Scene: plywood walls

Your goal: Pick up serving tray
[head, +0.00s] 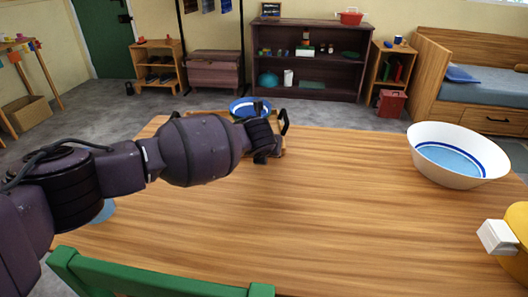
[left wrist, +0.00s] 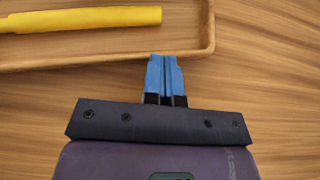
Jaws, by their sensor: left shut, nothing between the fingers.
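The wooden serving tray (left wrist: 100,57) has a raised rim and fills the top left of the left wrist view. A long yellow object (left wrist: 80,18) lies in it. My right gripper is not in view.
A blue-and-white bowl (head: 250,104) shows behind my left wrist. A large white bowl (head: 458,155) stands at the table's right. A yellow object (head: 515,225) with a white block is at the right edge. A green chair (head: 150,280) is at the front. The table's middle is clear.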

